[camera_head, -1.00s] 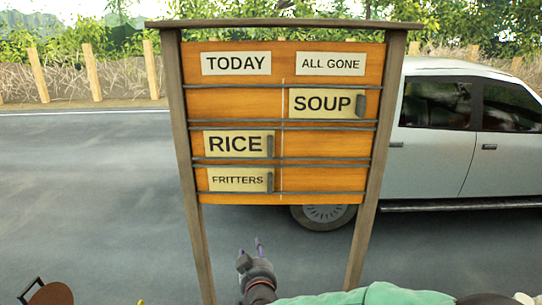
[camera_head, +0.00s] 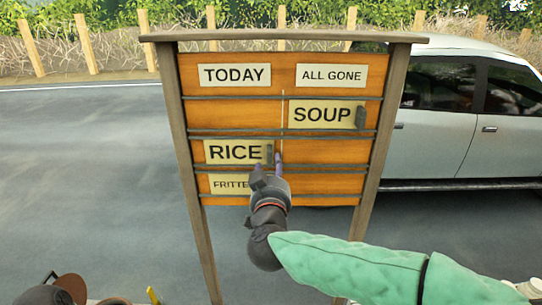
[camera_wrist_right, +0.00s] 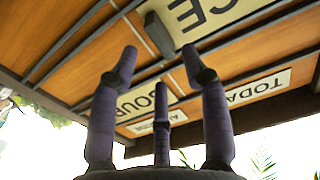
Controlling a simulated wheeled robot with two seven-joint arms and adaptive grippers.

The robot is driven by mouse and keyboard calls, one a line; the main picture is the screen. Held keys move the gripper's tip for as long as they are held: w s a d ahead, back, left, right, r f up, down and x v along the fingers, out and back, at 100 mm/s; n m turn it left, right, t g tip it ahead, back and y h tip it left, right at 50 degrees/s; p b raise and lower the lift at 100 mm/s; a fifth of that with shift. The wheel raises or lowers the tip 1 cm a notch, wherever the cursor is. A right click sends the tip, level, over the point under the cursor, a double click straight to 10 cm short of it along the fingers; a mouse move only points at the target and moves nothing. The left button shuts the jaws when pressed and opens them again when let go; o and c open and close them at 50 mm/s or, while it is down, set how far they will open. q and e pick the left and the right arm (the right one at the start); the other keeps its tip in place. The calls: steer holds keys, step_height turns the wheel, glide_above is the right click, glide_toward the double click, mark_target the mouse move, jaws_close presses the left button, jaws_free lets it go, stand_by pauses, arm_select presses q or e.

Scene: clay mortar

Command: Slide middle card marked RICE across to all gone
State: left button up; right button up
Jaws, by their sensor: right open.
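The board (camera_head: 230,112) has a TODAY label (camera_head: 234,75) at left and an ALL GONE label (camera_head: 331,76) at right. The RICE card (camera_head: 225,152) is in the middle row under TODAY, with a grey handle (camera_head: 269,153) at its right end. The SOUP card (camera_head: 318,115) is in the top row under ALL GONE. The FRITTERS card (camera_head: 228,184) is at bottom left, partly hidden by my gripper. My right gripper (camera_head: 266,165) is open at the RICE handle. In the wrist view, the handle (camera_wrist_right: 159,33) lies between its spread fingertips; contact is unclear.
Dark rails (camera_head: 335,135) cross the board between rows. The middle row right of RICE is bare. Wooden posts (camera_head: 186,170) hold the board up. A silver car (camera_head: 450,130) stands on the road behind it.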

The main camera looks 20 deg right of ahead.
mark_target(271, 158)
steer(key=shift+p+x, duration=0.4)
steer(key=shift+x, duration=2.3)
steer(key=shift+c, duration=0.2)
jaws_close()
